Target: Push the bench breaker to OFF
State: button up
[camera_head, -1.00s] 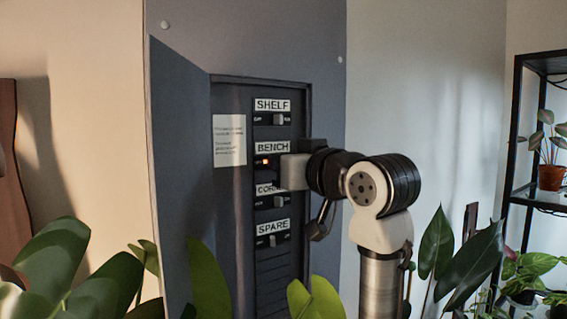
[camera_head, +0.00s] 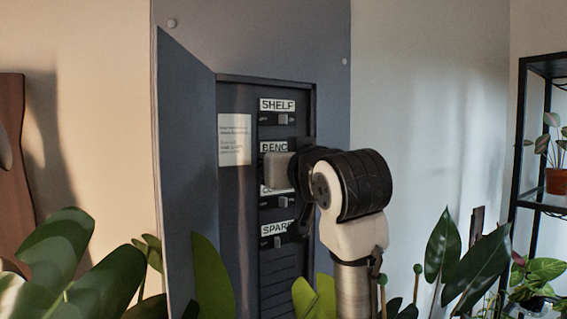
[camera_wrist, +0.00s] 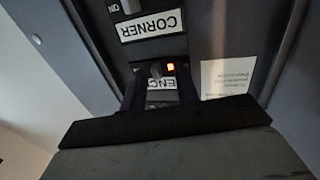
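The bench breaker row in the grey panel is mostly hidden by my gripper in the head view; part of its BENCH label (camera_head: 273,147) shows. In the upside-down wrist view, the bench breaker's toggle (camera_wrist: 156,70) shows beside a lit orange lamp (camera_wrist: 171,67). My gripper (camera_wrist: 160,88) has two dark fingers standing apart, one on each side of the bench row, with the toggle seen between them. I cannot tell whether a finger touches it. The toggle's exact ON or OFF position is unclear. My gripper also shows in front of the panel in the head view (camera_head: 275,169).
The SHELF breaker (camera_head: 282,118) is above, and the CORNER label (camera_wrist: 151,25) and SPARE breaker (camera_head: 277,241) are below the bench row. The open panel door (camera_head: 186,170) stands at the left. Leaves (camera_head: 212,280) crowd the front; a plant rack (camera_head: 522,150) is at right.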

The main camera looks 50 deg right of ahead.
jog(key=b+v, duration=0.5)
jog(key=v, duration=0.9)
